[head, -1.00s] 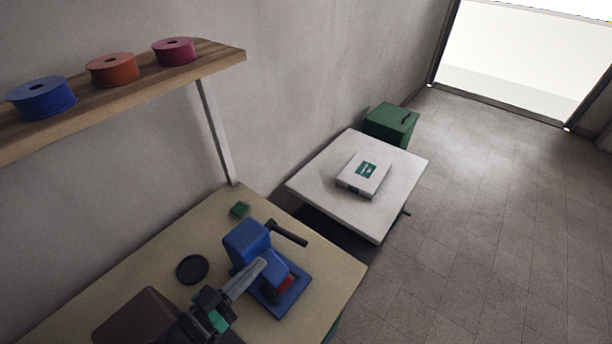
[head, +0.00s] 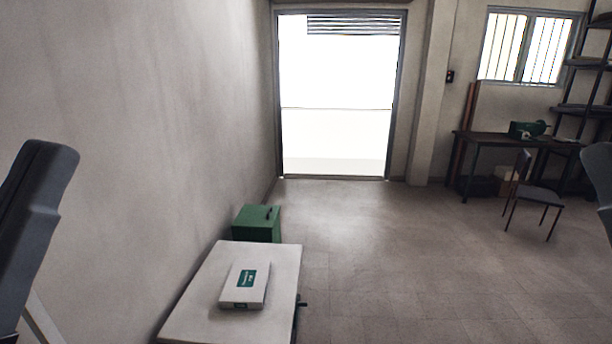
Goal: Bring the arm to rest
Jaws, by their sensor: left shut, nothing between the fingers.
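A dark grey part of my left arm (head: 38,225) stands raised and tilted at the left edge of the head view, in front of the wall. My left gripper is shut and empty; its fingertips are hard to make out against the arm. It is apart from the tables and touches nothing that I can see. A grey piece of my right arm (head: 601,180) shows at the right edge; its gripper is out of the picture.
A white table (head: 190,315) with a white and green box (head: 245,284) stands at the lower left, a green cabinet (head: 257,223) behind it. The floor (head: 400,260) is clear. A chair (head: 538,194) and dark desk (head: 500,138) stand at the far right.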

